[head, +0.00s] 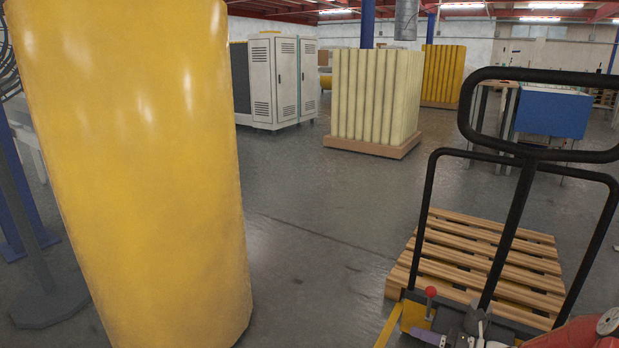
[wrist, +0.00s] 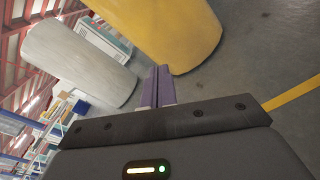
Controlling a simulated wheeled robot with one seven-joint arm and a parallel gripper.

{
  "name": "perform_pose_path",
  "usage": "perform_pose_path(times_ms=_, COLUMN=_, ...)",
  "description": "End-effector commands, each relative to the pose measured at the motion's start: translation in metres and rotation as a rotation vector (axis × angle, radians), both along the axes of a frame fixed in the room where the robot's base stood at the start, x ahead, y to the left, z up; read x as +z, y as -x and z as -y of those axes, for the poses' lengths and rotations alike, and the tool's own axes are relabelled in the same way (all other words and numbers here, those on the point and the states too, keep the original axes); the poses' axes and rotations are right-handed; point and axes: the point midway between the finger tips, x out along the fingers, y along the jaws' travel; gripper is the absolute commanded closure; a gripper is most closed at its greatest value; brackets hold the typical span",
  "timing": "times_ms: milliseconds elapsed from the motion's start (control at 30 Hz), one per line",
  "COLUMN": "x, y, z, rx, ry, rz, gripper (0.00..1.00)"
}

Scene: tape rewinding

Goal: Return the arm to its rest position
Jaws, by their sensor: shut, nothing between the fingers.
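My gripper (wrist: 158,76) shows in the wrist view with its two purple-grey fingers together and nothing between them. The fingertips overlap the lower edge of a yellow roll (wrist: 180,28) in the picture; I cannot tell the distance. Part of my arm (head: 597,330) shows at the bottom right of the head view, low in front of the black-handled pallet jack (head: 515,220). The rest of the arm is out of view, so its full pose cannot be seen.
A large yellow roll (head: 130,170) stands close on the left. A wooden pallet (head: 470,258) lies at the right. Cream rolls on a pallet (head: 372,100) and grey cabinets (head: 275,80) stand behind. Grey floor (head: 310,220) is clear in the middle. A white roll (wrist: 80,60) shows in the wrist view.

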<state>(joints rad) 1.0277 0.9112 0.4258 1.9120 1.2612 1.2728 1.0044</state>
Motion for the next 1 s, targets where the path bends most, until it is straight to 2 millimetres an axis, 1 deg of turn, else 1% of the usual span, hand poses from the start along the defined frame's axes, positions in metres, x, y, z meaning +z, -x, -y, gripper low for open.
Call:
perform_pose_path(times_ms=33, x=0.013, y=0.007, z=-0.022, rx=0.090, ry=0.117, rz=0.036, gripper=1.00)
perform_pose_path(times_ms=100, x=0.026, y=0.020, z=-0.047, rx=0.210, ry=0.271, rz=0.095, gripper=1.00)
perform_pose_path(times_ms=200, x=0.044, y=0.041, z=-0.077, rx=0.383, ry=0.483, rz=0.193, gripper=1.00)
perform_pose_path(times_ms=300, x=0.061, y=0.065, z=-0.101, rx=0.554, ry=0.683, rz=0.305, gripper=1.00)
perform_pose_path(times_ms=400, x=0.079, y=0.090, z=-0.118, rx=0.724, ry=0.872, rz=0.428, gripper=1.00)
perform_pose_path(times_ms=533, x=0.102, y=0.123, z=-0.133, rx=0.935, ry=1.102, rz=0.603, gripper=1.00)
perform_pose_path(times_ms=700, x=0.132, y=0.166, z=-0.143, rx=1.200, ry=1.379, rz=0.855, gripper=1.00)
perform_pose_path(times_ms=900, x=0.166, y=0.213, z=-0.142, rx=1.481, ry=1.675, rz=1.170, gripper=1.00)
perform_pose_path(times_ms=1000, x=0.179, y=0.232, z=-0.139, rx=1.595, ry=1.802, rz=1.317, gripper=1.00)
